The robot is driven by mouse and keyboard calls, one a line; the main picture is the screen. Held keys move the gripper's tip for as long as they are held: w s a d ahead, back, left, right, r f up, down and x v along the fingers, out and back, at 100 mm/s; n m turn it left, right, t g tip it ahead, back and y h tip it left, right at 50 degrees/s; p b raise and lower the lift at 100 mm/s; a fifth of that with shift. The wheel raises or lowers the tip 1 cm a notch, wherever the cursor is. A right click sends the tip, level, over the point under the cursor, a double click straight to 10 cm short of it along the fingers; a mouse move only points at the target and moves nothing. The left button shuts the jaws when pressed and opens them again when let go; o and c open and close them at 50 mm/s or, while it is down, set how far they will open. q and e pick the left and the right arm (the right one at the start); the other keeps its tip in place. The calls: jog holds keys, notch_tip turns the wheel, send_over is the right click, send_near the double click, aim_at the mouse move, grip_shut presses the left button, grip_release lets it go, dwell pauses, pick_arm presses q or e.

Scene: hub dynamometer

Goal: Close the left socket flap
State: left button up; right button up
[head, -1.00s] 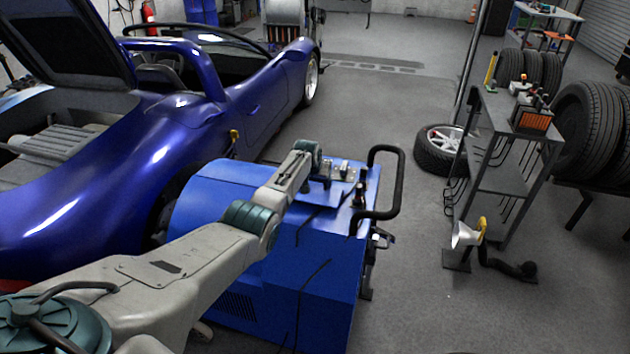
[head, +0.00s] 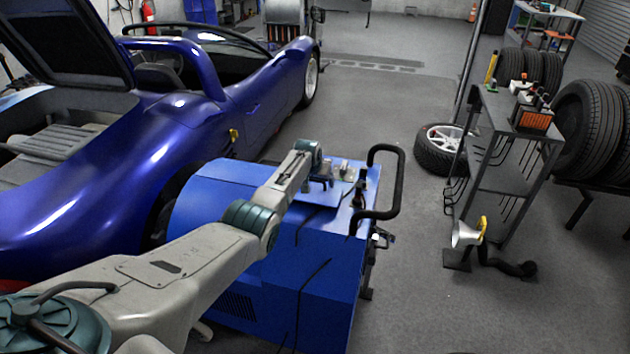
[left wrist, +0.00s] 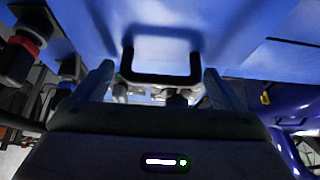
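The blue dynamometer unit (head: 215,200) stands beside the car, with small sockets and fittings (head: 346,170) on its top. A blue plate, which looks like the left socket flap (head: 318,194), lies near-flat on the top, partly hidden by my arm. My left gripper (head: 326,180) is low over the top at this plate. In the left wrist view its two fingers (left wrist: 157,80) are apart, one on each side of a black U-shaped handle (left wrist: 162,80) by a blue panel (left wrist: 165,30). Contact cannot be told. My right gripper is not in view.
A black tubular handle (head: 402,180) sticks up at the unit's right end. The blue car (head: 130,170) is close on the left.

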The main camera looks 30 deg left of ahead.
aim_at(311, 197)
pick_arm(q)
jog(key=shift+w+f, duration=0.1)
jog(key=shift+f, duration=0.15)
jog(key=shift+p+v, duration=0.35)
jog(key=shift+v, duration=0.5)
jog(key=a+v, duration=0.1)
jog(key=v, duration=0.8)
jog(key=shift+d, duration=0.4)
